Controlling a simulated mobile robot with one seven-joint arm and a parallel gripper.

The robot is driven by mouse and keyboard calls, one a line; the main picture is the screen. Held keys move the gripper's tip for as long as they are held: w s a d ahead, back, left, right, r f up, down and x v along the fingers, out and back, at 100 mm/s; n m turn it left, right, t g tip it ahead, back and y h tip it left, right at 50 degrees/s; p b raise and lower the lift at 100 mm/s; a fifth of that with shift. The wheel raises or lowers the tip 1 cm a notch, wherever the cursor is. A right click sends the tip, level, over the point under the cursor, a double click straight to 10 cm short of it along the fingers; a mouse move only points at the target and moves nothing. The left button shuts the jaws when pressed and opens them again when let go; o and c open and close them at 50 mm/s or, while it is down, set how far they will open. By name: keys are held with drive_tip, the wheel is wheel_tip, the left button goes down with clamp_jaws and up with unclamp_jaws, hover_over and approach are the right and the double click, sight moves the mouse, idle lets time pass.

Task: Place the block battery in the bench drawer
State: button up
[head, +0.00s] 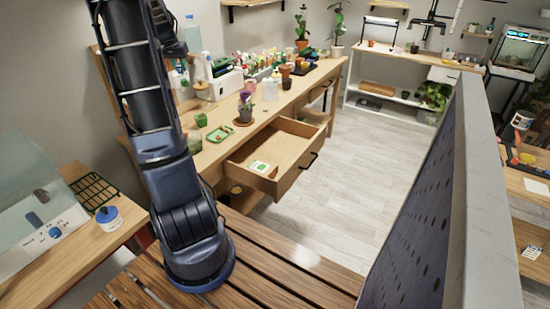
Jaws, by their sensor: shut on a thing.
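The bench drawer (293,182) is pulled open from the long wooden bench (228,151), in the middle of the head view. Its inside is seen from above. A flat white and green item (259,167) and a small brownish thing lie near its front left; the rest of its floor is bare. I cannot make out a block battery anywhere in this view. My arm rises at the left and leaves the picture at the top, so my gripper and anything in it are out of view.
Bottles, pots and a green tray (219,134) crowd the bench top. A slatted wooden surface (285,270) lies in front. A grey perforated panel (425,210) stands at the right. A blue-lidded tub (108,218) sits at the left. The floor beyond the drawer is clear.

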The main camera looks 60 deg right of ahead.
drive_tip(key=s+d+f+m, duration=0.2)
drive_tip(key=s+d+f, duration=0.55)
drive_tip(key=s, duration=0.25)
drive_tip(key=m+g, duration=0.2)
drive_tip(key=m, duration=0.2)
hover_over(279, 162)
drive_tip(key=a, duration=0.1)
wheel_tip(279, 162, down, 16)
drive_tip(key=shift+h, duration=0.3)
wheel_tip(279, 162, down, 15)
drive_tip(key=shift+w+a+f, duration=0.1)
drive_tip(key=shift+a, duration=0.05)
drive_tip(key=shift+f, duration=2.5)
drive_tip(key=shift+f, duration=0.1)
drive_tip(key=o, duration=0.7)
drive_tip(key=shift+o, duration=1.4)
